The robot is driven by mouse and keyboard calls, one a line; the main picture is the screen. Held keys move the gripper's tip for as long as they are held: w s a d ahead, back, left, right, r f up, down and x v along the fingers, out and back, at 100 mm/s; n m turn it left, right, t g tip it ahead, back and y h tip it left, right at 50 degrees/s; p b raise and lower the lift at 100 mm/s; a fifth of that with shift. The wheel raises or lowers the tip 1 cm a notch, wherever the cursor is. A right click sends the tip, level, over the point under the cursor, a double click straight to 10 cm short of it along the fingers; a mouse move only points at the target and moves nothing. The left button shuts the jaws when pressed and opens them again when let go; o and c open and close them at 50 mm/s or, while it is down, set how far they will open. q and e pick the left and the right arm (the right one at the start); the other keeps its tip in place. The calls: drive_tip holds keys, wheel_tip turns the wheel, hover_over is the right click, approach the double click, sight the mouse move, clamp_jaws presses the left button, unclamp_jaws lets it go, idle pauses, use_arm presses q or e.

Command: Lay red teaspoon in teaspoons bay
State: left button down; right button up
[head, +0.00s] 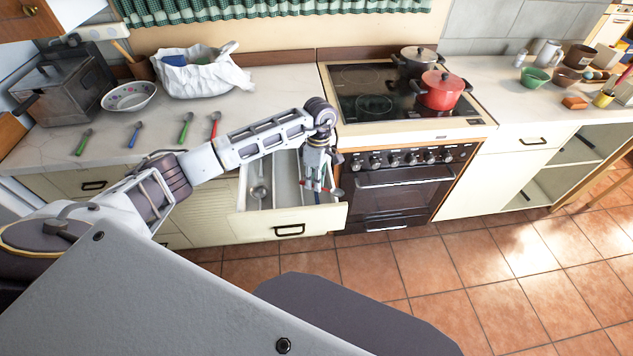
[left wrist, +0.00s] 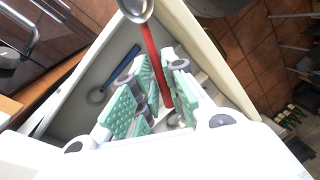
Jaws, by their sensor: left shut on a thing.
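The red teaspoon (left wrist: 153,62), with a red handle and a metal bowl, is between the green-padded fingers of my left gripper (left wrist: 158,98) in the left wrist view. The fingers are shut on its handle, and the bowl points away from them. In the head view my left gripper (head: 318,184) hangs over the right part of the open drawer (head: 300,218). A blue-handled spoon (left wrist: 121,66) lies in the drawer beside the held spoon. Whether the red teaspoon touches the drawer floor is hard to tell. My right gripper is not in view.
Green (head: 84,142), blue (head: 135,135), second green (head: 186,127) and red-handled (head: 215,125) pieces lie on the counter (head: 60,158). A metal utensil (head: 260,190) lies in the drawer's left bay. The oven (head: 410,190) stands close right of the drawer.

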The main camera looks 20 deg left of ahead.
use_arm(q)
drive_tip(key=shift+w+a+f+n, duration=0.15)
drive_tip(key=shift+a+f+n, duration=0.05)
drive_tip(key=shift+n, duration=0.9)
drive_tip(key=a+f+n+t+h, duration=0.1)
drive_tip(key=a+f+n+t, duration=0.2)
drive_tip(key=a+n, duration=0.8)
drive_tip(key=n, duration=1)
drive_tip(key=shift+w+a+f+h+b, duration=0.15)
drive_tip(key=shift+w+a+h+b, duration=0.15)
drive_tip(key=shift+w+b, duration=0.1)
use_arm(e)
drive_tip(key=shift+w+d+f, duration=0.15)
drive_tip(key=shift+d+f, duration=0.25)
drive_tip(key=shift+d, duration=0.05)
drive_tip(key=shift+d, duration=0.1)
